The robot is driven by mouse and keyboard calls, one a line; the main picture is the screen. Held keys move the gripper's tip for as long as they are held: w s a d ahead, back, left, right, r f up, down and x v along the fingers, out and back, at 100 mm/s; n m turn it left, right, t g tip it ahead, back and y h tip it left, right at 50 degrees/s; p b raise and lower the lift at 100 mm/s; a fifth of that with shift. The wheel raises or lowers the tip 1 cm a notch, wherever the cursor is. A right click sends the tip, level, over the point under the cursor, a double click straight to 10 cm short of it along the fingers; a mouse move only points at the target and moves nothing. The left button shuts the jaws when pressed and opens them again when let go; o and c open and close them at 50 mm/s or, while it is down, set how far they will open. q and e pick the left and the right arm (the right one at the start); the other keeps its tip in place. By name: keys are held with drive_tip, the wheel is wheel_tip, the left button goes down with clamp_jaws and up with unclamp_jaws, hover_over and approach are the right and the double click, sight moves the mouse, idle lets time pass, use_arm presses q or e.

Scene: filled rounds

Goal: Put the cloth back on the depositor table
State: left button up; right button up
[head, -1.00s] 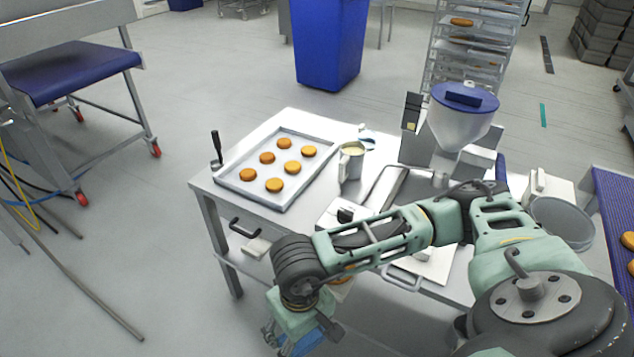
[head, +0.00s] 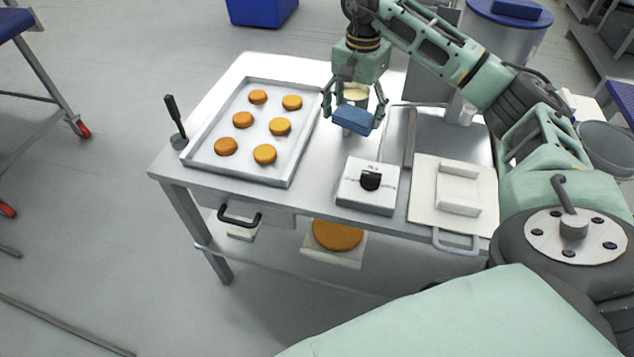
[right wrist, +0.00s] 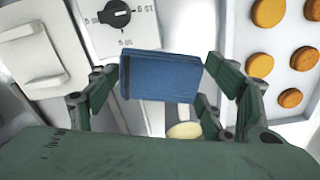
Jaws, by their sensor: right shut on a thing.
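My right gripper (head: 354,108) is shut on a folded blue cloth (head: 353,119). It holds the cloth over the depositor table (head: 318,150), between the tray of rounds and the depositor, behind the white box with the black knob. The right wrist view shows the cloth (right wrist: 163,78) between the fingers of the gripper (right wrist: 165,85). Whether the cloth touches the tabletop I cannot tell. My left gripper is not in view.
A tray (head: 291,176) with several orange-brown rounds lies on the table's left part. The white dial box (head: 368,186) and a white board (head: 425,208) are at the front right. Bare tabletop lies between tray and dial box.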

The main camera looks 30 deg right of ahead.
drive_tip(key=shift+d+r+m, duration=0.35)
drive_tip(key=shift+d+m, duration=0.15)
drive_tip(key=shift+d, duration=0.15)
drive_tip(key=shift+w+a, duration=0.1)
drive_tip(key=shift+a, duration=0.05)
drive_tip(key=a+f+p, duration=0.1)
drive_tip(key=a+f, duration=0.2)
drive_tip(key=a+f+p, duration=0.1)
drive_tip(key=a+f, duration=0.3)
drive_tip(key=a+f+p, duration=0.2)
drive_tip(key=a+f, duration=0.1)
drive_tip(key=a, duration=0.1)
drive_tip(key=shift+w+f, duration=0.2)
drive_tip(key=shift+w, duration=0.1)
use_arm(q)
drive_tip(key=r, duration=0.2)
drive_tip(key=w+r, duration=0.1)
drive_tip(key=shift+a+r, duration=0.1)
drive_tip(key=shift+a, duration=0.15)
use_arm(e)
drive_tip(key=shift+f+b, duration=0.7)
drive_tip(key=shift+b, duration=0.05)
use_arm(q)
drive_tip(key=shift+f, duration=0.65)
use_arm(e)
drive_tip(key=o, duration=1.2)
drive_tip(key=shift+r, duration=0.1)
drive_tip(key=shift+c, duration=0.2)
